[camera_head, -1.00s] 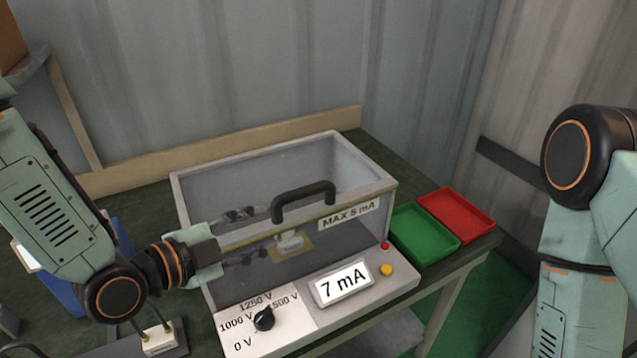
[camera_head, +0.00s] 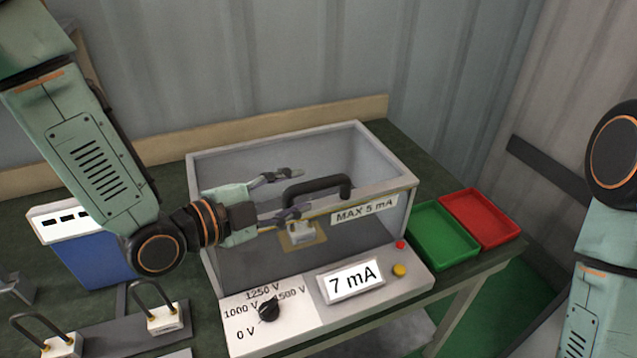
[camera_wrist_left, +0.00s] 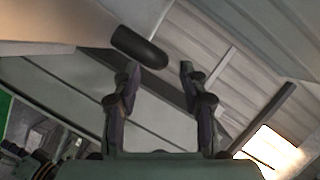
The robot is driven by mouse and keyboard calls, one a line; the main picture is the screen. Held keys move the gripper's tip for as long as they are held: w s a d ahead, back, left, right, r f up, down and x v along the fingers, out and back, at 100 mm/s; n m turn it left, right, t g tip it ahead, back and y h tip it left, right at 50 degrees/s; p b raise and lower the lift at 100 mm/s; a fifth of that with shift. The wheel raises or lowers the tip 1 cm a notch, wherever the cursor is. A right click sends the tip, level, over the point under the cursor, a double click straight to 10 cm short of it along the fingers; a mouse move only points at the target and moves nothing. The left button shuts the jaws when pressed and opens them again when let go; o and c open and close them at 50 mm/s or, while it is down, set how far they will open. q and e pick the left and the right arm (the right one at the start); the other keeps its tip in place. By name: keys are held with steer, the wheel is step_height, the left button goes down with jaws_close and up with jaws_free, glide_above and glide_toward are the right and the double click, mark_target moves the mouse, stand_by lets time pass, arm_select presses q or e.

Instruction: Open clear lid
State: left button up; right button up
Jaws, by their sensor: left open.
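The grey test box (camera_head: 300,140) stands on the bench, and its clear lid (camera_head: 350,172) appears closed over it. The lid's black curved handle (camera_head: 320,186) rises near the front edge. My left gripper (camera_head: 291,192) is open just left of the handle, one finger behind it and one in front. In the left wrist view the open fingers (camera_wrist_left: 158,75) point at the dark handle (camera_wrist_left: 140,47), which lies just beyond the left fingertip. I see no contact with it. A heating element (camera_head: 302,233) sits inside the box. My right gripper is out of view.
The front panel has a voltage dial (camera_head: 268,308), a 7 mA display (camera_head: 351,280) and red and yellow buttons. A green tray (camera_head: 444,236) and a red tray (camera_head: 481,218) lie right. A blue box (camera_head: 90,258) and spare elements (camera_head: 165,319) are at left.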

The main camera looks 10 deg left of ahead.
mark_target(312, 189)
arm_select(q)
steer(key=x, duration=0.4)
steer(key=shift+s+d, duration=0.2)
steer(key=shift+w+d+f, duration=0.1)
steer(key=shift+w, duration=0.4)
steer(key=shift+x, duration=0.85)
steer(key=shift+s, duration=0.3)
steer(key=c, duration=0.3)
jaws_close()
